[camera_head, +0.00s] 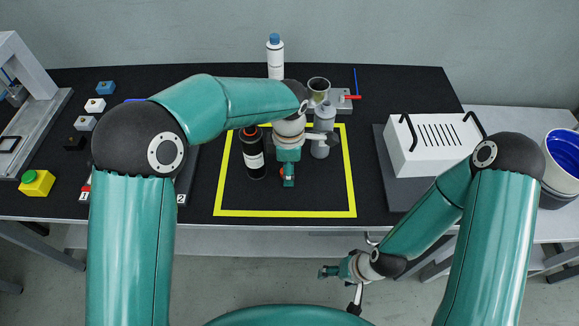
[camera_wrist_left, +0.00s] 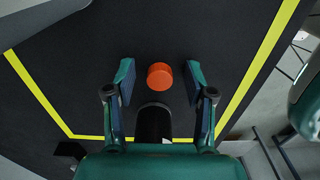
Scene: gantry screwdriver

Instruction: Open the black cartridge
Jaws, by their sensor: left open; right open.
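The black cartridge (camera_head: 252,158) stands upright inside the yellow outline, with a pale label and a dark reddish top. My left gripper (camera_head: 288,182) points down just right of it, apart from it in this picture. In the left wrist view its two fingers are spread. An orange-red round piece (camera_wrist_left: 160,76) lies between the fingertips, not visibly gripped. A black cylinder (camera_wrist_left: 153,122) shows nearer the palm; I cannot tell whether it is the cartridge. A bit of red shows beside the left gripper in the head view. My right gripper (camera_head: 341,288) is open and empty, in front of the table.
A grey cylinder (camera_head: 321,148) stands behind the left gripper, with a metal cup (camera_head: 318,85) further back. A white bottle with a blue cap (camera_head: 275,58) stands at the back. A white box (camera_head: 430,145) is at right. The front right of the yellow outline (camera_head: 347,180) is clear.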

